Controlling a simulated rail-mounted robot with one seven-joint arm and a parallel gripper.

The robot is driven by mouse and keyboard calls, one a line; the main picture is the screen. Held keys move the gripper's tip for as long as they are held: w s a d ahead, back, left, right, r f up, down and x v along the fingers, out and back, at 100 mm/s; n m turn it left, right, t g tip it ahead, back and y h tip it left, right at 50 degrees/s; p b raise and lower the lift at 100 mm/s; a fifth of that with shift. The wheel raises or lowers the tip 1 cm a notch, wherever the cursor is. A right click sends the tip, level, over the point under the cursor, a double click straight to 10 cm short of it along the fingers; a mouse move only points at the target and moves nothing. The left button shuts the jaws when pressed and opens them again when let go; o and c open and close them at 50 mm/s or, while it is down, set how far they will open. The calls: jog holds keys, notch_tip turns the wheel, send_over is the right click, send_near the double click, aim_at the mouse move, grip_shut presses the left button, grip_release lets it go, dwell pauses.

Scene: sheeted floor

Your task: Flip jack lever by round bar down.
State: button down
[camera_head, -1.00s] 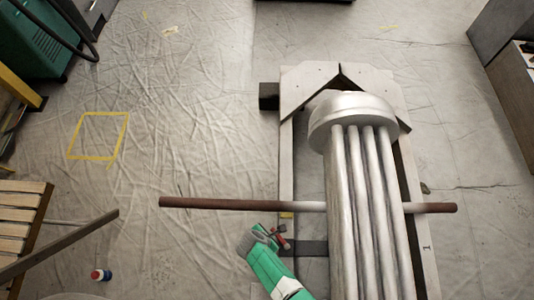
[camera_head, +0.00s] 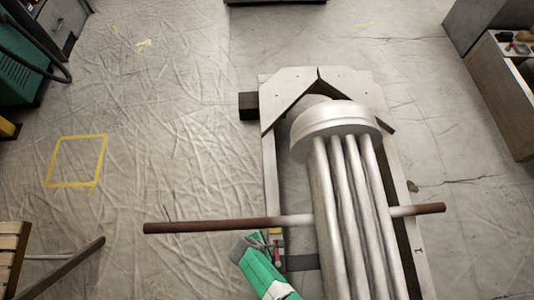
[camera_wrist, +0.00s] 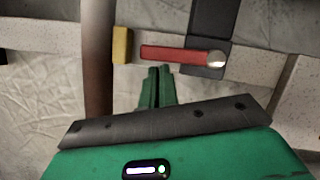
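The rust-brown round bar (camera_head: 215,226) lies across the frame, passing at the metal tubes; it runs up and down at the left of the wrist view (camera_wrist: 98,60). Beside it is a yellow block (camera_wrist: 122,45). A red lever with a round silver end (camera_wrist: 175,53) lies sideways just right of the block, over a dark plate (camera_wrist: 207,25). The lever shows small in the head view (camera_head: 277,254). My green gripper (camera_wrist: 156,74) has its fingers close together, just below the lever in the wrist view, with nothing seen between them. Contact with the lever cannot be told.
A large metal tube bundle with a domed cap (camera_head: 335,130) lies in a pale frame (camera_head: 270,165), right of my gripper. A wooden slatted piece (camera_head: 12,245) is at the lower left, a cabinet (camera_head: 500,90) at the right.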

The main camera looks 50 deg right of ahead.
jog(key=shift+d, duration=0.2)
dwell(0.4)
jog(key=w+a+r+p, duration=0.5)
jog(key=r, duration=0.4)
jog(key=shift+w+a+r, duration=0.15)
jog(key=shift+w+a, duration=0.05)
jog(key=shift+w, duration=0.05)
dwell(0.3)
